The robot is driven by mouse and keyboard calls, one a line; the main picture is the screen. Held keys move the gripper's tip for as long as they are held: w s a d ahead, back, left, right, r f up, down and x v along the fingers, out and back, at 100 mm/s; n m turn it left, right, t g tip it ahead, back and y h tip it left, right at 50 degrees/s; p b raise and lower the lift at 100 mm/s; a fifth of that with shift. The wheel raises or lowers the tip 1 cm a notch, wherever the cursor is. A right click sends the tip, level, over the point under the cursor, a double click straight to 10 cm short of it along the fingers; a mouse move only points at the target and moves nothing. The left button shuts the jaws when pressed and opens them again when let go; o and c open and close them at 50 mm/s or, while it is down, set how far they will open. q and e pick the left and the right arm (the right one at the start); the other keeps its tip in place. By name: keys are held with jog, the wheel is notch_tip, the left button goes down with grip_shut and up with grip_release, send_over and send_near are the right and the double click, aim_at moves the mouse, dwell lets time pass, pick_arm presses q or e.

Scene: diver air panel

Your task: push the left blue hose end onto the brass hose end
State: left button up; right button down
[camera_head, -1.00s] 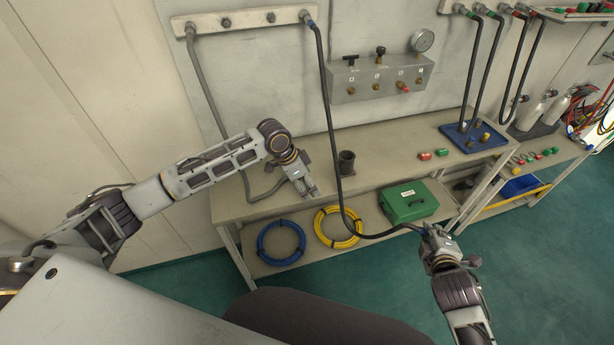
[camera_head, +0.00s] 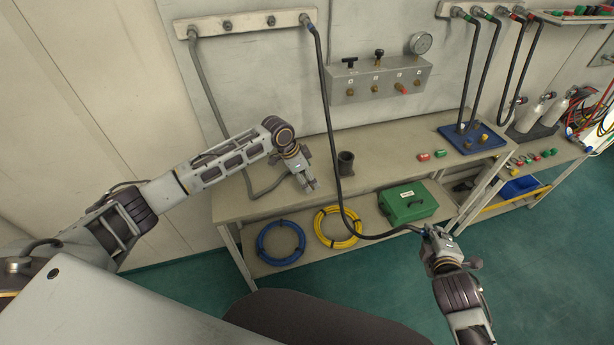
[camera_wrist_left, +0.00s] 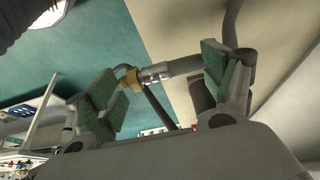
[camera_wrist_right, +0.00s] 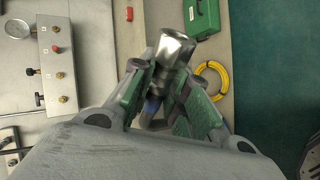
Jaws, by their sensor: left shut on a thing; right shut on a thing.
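My left gripper (camera_head: 305,182) is over the front of the bench, at the end of the grey hose (camera_head: 208,95). In the left wrist view it is shut on the brass hose end (camera_wrist_left: 130,79), whose metal collar (camera_wrist_left: 158,73) lies between the green pads. My right gripper (camera_head: 430,240) is in front of the bench, at the end of the black hose (camera_head: 331,130). In the right wrist view it is shut on the blue hose end, a shiny metal sleeve (camera_wrist_right: 173,50) with a blue band (camera_wrist_right: 151,108). The two hose ends are well apart.
A dark cup (camera_head: 345,163) stands on the bench (camera_head: 385,160) between the grippers. A blue tray (camera_head: 475,142) is further right. A valve panel (camera_head: 352,88) is on the wall. A green box (camera_head: 407,203) and blue and yellow coils (camera_head: 337,228) lie on the lower shelf.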

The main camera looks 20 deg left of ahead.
pick_arm(q)
jog(key=shift+f, duration=0.25)
pick_arm(e)
jog(key=shift+f, duration=0.2)
pick_arm(q)
jog(key=shift+f+b, duration=3.3)
jog(key=shift+b, duration=0.55)
pick_arm(e)
notch_tip(320, 180, down, 7)
jog(key=shift+f, duration=0.15)
jog(key=shift+a, duration=0.1)
